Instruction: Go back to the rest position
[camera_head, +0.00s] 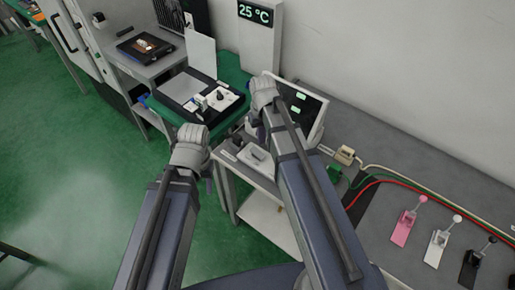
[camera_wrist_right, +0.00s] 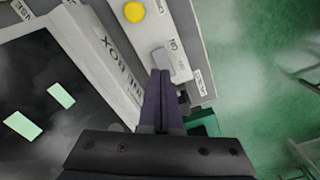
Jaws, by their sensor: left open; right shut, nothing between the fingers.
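My left gripper (camera_head: 190,147) is in the head view, left of the small grey table. Its fingers are mostly hidden behind its wrist; it is open. My right gripper (camera_head: 260,97) is beside the tilted dark screen; its fingers show in the right wrist view (camera_wrist_right: 160,75), shut together with nothing between them. Their tips are close to a pale switch (camera_wrist_right: 179,64) on a light grey panel (camera_wrist_right: 190,30) with a yellow button (camera_wrist_right: 134,12). I cannot tell whether they touch it. A white edge there reads "BOX".
The dark screen (camera_head: 297,105) has green labels. Pink (camera_head: 405,226), white (camera_head: 437,245) and black (camera_head: 472,265) lever fixtures stand on the right counter, with coloured cables (camera_head: 405,178) behind them. A green table (camera_head: 163,108) stands at back left. Green floor (camera_head: 70,185) at left is mostly clear.

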